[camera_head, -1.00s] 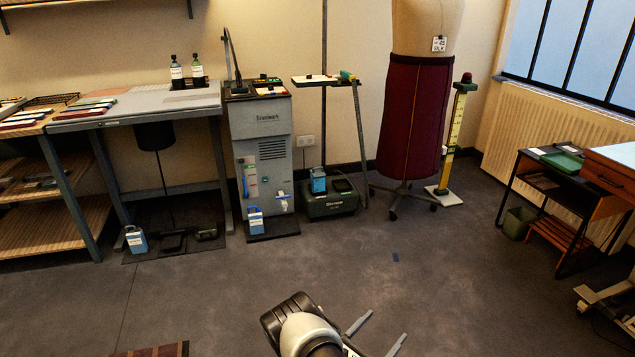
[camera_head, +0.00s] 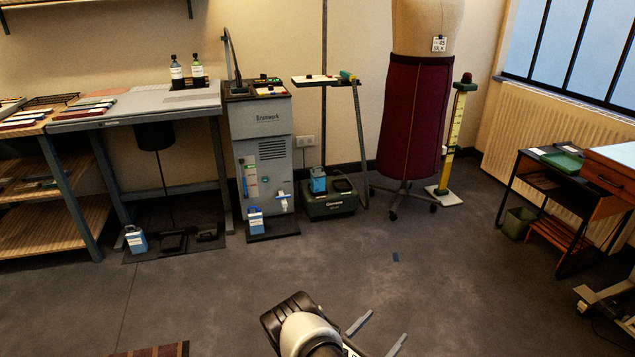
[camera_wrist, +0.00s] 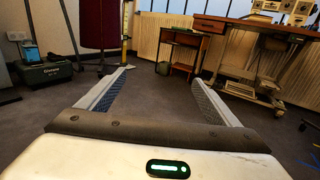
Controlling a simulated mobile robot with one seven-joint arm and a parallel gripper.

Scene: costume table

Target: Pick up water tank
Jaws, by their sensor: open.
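Several small blue-and-white containers show in the head view, and I cannot tell which is the water tank. One blue container (camera_head: 256,220) stands at the foot of a tall grey machine (camera_head: 262,150). Another blue container (camera_head: 318,181) sits on a low dark green unit (camera_head: 330,205); it also shows at the left in the wrist view (camera_wrist: 31,53). A third container (camera_head: 136,240) stands on the floor mat under the grey table. My gripper (camera_head: 386,326) is open and empty over bare floor, well apart from them all; its fingers also show in the wrist view (camera_wrist: 162,74).
A dress form (camera_head: 412,120) on a wheeled stand and a yellow measuring post (camera_head: 455,140) stand right of the green unit. A small dark side table (camera_head: 540,178) is at the right. A grey table (camera_head: 140,103) is at the left.

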